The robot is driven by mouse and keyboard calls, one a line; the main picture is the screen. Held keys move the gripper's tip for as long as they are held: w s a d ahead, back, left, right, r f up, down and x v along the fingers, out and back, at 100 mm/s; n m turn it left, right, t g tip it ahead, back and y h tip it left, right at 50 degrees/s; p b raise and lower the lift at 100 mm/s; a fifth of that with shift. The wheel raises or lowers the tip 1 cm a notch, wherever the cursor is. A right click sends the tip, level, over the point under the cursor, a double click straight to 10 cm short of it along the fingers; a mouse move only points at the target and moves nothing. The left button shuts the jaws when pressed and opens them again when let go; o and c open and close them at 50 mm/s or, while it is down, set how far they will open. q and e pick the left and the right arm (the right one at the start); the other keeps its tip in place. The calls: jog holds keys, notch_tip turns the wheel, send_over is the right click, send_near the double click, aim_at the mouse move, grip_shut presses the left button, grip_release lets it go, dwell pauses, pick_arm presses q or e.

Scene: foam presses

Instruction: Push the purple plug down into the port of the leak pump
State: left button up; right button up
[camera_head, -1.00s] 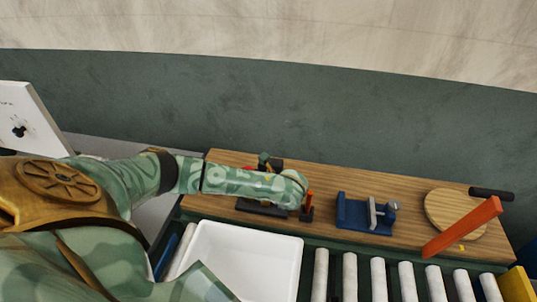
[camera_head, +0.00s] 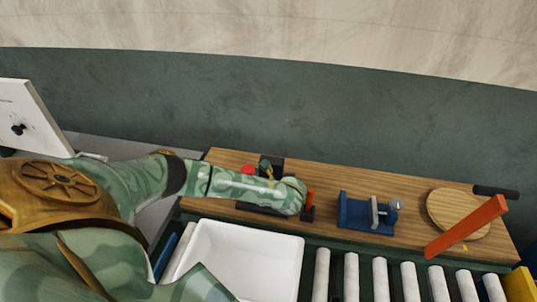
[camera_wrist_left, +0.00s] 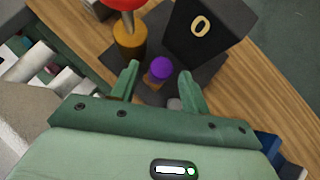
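The purple plug (camera_wrist_left: 161,67) shows in the left wrist view, standing at a brownish fitting on the dark base of the leak pump (camera_wrist_left: 205,35). The pump has a black block marked "0". How deep the plug sits in the port cannot be told. My left gripper (camera_wrist_left: 160,76) has its two green fingers apart, one on each side of the plug, with gaps visible between. In the head view my left arm and hand (camera_head: 290,196) cover most of the pump (camera_head: 274,165), and the plug is hidden. My right gripper is not in view.
A red knob (camera_wrist_left: 122,4) on an orange post (camera_wrist_left: 129,40) stands near the left finger. On the wooden bench (camera_head: 335,178), a blue vise-like press (camera_head: 352,212) and a round board (camera_head: 446,207) with an orange lever (camera_head: 468,226) stand to the right. A white bin (camera_head: 245,255) and rollers lie in front.

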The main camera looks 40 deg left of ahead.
pick_arm(q)
jog(key=p+v, duration=0.4)
jog(key=v, duration=0.8)
jog(key=shift+p, duration=0.3)
jog(key=shift+r, duration=0.1)
